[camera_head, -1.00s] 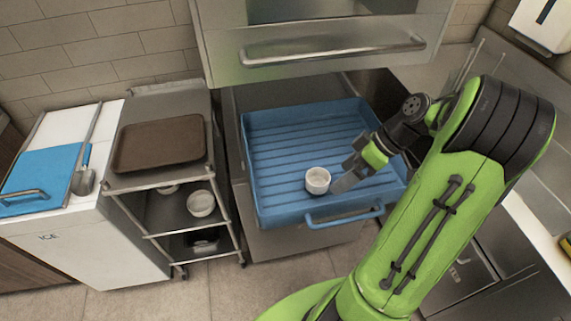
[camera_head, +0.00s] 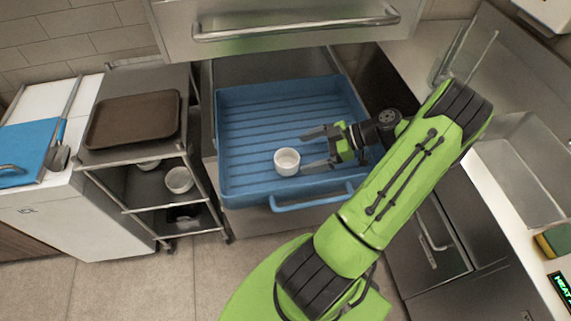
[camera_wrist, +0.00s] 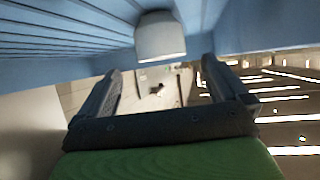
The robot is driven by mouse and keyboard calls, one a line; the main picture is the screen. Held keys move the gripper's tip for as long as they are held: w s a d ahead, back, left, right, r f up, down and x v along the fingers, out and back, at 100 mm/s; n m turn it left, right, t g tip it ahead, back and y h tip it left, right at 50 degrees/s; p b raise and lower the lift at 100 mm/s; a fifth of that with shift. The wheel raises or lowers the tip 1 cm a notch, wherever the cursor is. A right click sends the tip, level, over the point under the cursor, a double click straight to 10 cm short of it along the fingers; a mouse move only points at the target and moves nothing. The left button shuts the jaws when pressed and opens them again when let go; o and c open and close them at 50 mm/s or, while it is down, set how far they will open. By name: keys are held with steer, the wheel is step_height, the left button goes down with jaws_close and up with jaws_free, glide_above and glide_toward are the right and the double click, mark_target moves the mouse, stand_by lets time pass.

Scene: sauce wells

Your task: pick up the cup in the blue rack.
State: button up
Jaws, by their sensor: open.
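A small white cup (camera_head: 287,161) stands upright in the blue rack (camera_head: 333,182), near its front edge. My gripper (camera_head: 305,150) is open and empty over the right part of the rack, with its fingers pointing left toward the cup. The cup lies just left of the fingertips, and I see no contact. In the wrist view the cup (camera_wrist: 160,38) is ahead of the spread gripper fingers (camera_wrist: 160,75), near the top of the picture. The blue rack wall (camera_wrist: 60,50) runs behind it.
A metal cart (camera_head: 150,207) with a brown tray (camera_head: 134,118) on top and a bowl (camera_head: 179,180) below stands at left. A steel drawer with a bar handle (camera_head: 295,30) hangs above the rack's back. A counter with a sponge (camera_head: 553,240) is at right. Floor is clear in front.

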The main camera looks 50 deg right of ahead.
mark_target(277, 162)
steer(key=x, duration=0.9)
steer(key=shift+a+b, duration=0.15)
steer(key=shift+b, duration=0.15)
steer(key=shift+r, duration=0.1)
steer(key=c, duration=1)
